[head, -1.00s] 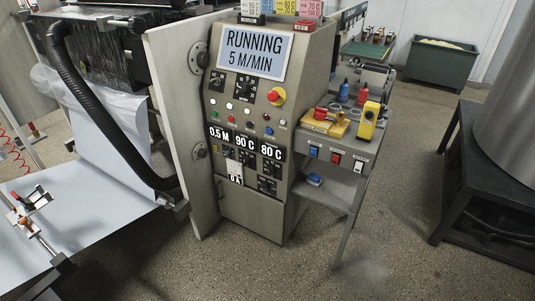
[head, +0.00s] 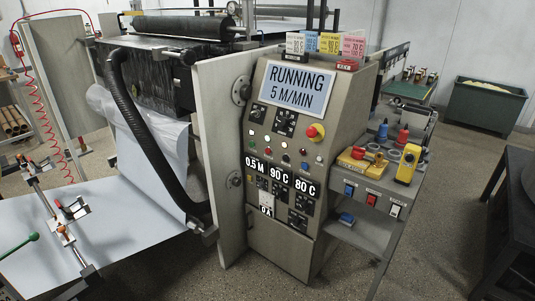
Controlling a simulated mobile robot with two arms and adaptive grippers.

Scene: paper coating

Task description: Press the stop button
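The control cabinet (head: 348,98) of the coating machine stands at the centre of the head view. Its screen (head: 297,88) reads "RUNNING 5 M/MIN". A large red mushroom button on a yellow base (head: 316,132) sits on the right of the panel, below the screen. Rows of small lights and buttons lie to its left and below, including a red one (head: 268,151) and a blue one (head: 304,165). Their labels are too small to read, so I cannot tell which is marked stop. Neither of my grippers is in view.
A side shelf (head: 372,209) with bottles, a yellow device (head: 407,164) and switches adjoins the cabinet's right. A beige panel (head: 222,150) and black hose (head: 137,125) are left of it. White paper (head: 130,222) spreads at lower left. Floor in front is clear.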

